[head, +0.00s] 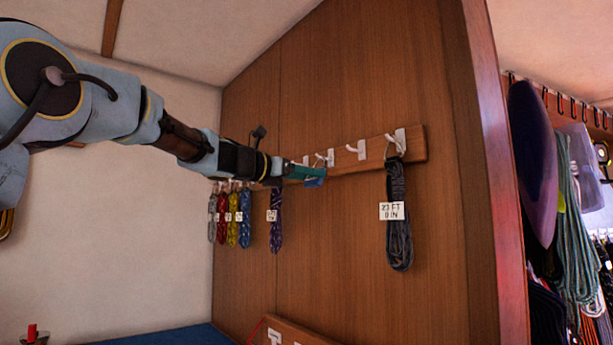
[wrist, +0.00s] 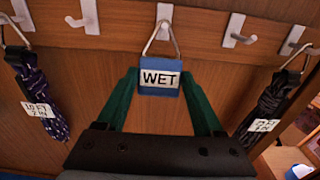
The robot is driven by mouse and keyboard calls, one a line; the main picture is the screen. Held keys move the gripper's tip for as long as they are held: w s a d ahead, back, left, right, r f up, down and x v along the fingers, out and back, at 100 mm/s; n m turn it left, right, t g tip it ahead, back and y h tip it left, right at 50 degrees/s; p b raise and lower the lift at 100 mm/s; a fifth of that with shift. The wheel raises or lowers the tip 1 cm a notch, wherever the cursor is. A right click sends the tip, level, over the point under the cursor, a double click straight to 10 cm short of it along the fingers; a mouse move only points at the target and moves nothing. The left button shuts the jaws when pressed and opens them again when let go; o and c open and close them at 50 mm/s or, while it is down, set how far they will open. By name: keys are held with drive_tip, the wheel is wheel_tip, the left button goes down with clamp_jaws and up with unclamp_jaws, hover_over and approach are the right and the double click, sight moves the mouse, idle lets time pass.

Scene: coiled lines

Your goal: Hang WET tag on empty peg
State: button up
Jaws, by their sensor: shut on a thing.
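The WET tag (wrist: 160,88) is a blue block with a white WET label and a triangular wire loop (wrist: 150,38) on top. It also shows small and blue in the head view (head: 314,182). My gripper (wrist: 160,77) is shut on the tag, with a green finger at each side. The loop points up and overlaps a white peg (wrist: 167,14) on the wooden rail; I cannot tell whether it is around the peg or in front of it. Bare pegs stand to the left (wrist: 88,14) and right (wrist: 234,30) of it.
A dark coil (head: 399,220) labelled 23 FT 11 IN hangs on the rail's right end. A purple coil (head: 275,222) hangs left of my gripper, labelled 10 FT 2 IN in the wrist view. Several coloured coils (head: 232,218) hang farther left. The wooden wall (head: 330,240) is close behind.

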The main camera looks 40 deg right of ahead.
drive_tip(key=o, duration=1.4)
drive_tip(key=shift+a, duration=0.1)
drive_tip(key=a+b, duration=0.1)
drive_tip(key=a, duration=0.2)
drive_tip(key=a+b, duration=0.1)
drive_tip(key=a, duration=0.3)
drive_tip(key=a+b, duration=0.1)
drive_tip(key=a, duration=0.2)
drive_tip(key=shift+w+a+r+b, duration=0.1)
drive_tip(key=shift+w+a+b, duration=0.2)
drive_tip(key=shift+w+b, duration=0.1)
